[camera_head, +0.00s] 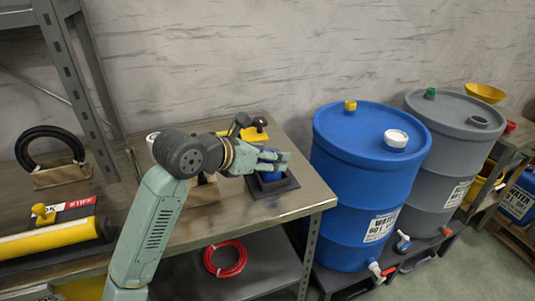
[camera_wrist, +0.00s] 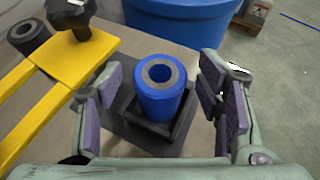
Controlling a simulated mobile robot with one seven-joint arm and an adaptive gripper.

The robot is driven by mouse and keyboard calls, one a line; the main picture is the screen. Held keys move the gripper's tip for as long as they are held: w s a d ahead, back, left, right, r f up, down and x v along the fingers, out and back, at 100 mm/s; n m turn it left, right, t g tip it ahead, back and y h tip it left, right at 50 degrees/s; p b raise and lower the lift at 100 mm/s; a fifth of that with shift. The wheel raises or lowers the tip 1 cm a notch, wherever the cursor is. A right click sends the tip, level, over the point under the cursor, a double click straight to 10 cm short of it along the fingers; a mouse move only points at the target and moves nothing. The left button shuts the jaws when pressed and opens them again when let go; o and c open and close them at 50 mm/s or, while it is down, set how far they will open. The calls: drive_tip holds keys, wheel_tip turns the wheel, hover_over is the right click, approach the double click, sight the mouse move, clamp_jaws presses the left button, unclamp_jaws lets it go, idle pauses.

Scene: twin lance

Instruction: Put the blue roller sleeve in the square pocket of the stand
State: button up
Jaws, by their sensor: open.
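The blue roller sleeve (camera_wrist: 148,104), with a grey ring around the hole in its top, stands upright in the dark square stand (camera_wrist: 181,132). Its lower end is inside the pocket walls; how deep it sits is hidden. My gripper (camera_wrist: 160,70) is open, with one purple-padded finger on each side of the sleeve and a visible gap to both. In the head view my gripper (camera_head: 275,161) is over the stand (camera_head: 287,185) near the bench's right end, and the sleeve (camera_head: 272,177) shows partly below the fingers.
A yellow frame with a black knob (camera_wrist: 72,62) is close to my left finger, with a dark hollow cylinder (camera_wrist: 29,36) beyond it. A blue barrel (camera_head: 365,170) and a grey barrel (camera_head: 455,135) stand right of the bench (camera_head: 225,232). A black coil (camera_head: 50,135) is at left.

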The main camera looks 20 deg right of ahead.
drive_tip(key=shift+r, duration=0.2)
drive_tip(key=shift+s+a, duration=0.15)
drive_tip(key=shift+a, duration=0.2)
drive_tip(key=b+v, duration=0.2)
drive_tip(key=v, duration=0.9)
drive_tip(key=shift+b, duration=0.4)
drive_tip(key=shift+s+a+r, duration=0.1)
